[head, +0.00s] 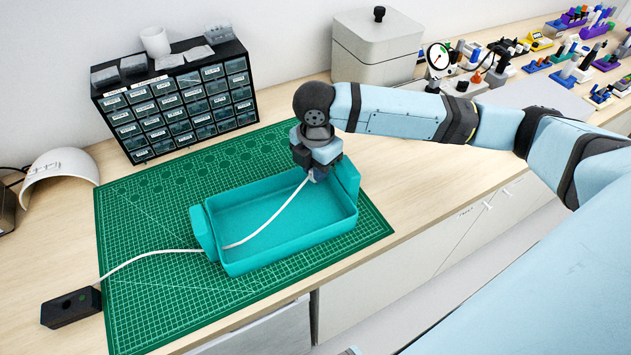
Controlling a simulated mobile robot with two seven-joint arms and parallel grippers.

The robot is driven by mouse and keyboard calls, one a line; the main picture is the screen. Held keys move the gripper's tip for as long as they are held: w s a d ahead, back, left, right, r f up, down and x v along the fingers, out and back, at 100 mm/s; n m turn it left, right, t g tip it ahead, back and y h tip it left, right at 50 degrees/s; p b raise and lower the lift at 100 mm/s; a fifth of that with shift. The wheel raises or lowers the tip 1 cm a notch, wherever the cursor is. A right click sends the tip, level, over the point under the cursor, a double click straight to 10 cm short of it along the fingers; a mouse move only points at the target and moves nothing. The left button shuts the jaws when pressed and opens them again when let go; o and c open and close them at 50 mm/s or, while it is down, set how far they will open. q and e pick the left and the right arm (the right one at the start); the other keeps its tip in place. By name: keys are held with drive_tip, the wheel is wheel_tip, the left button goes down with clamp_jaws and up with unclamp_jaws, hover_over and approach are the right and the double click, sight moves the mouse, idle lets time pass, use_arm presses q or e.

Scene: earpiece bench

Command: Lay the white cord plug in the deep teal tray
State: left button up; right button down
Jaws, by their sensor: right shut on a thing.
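The deep teal tray (290,252) stands on the green cutting mat, with a raised tab at its left end and another at its right end. My right gripper (316,178) points down over the tray's back right part and is shut on the white cord plug (311,178). The jaws hide most of the plug. Its white cord (275,215) slopes down to the left into the tray, passes the left end and runs on to a black box (71,307). I cannot tell whether the plug touches the tray. My left gripper is not in view.
The green cutting mat (150,290) lies on the wooden bench. A black drawer cabinet (180,105) and a grey lidded box (375,50) stand behind. A white curved shell (62,178) lies at left. Small tools and a dial gauge (438,57) fill the back right.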

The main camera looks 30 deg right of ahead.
drive_tip(key=shift+f, duration=2.45)
drive_tip(key=c, duration=1)
unclamp_jaws()
drive_tip(key=shift+f, duration=0.15)
wheel_tip(320, 180, up, 12)
drive_tip(key=shift+r, duration=0.2)
drive_tip(key=shift+f, duration=0.1)
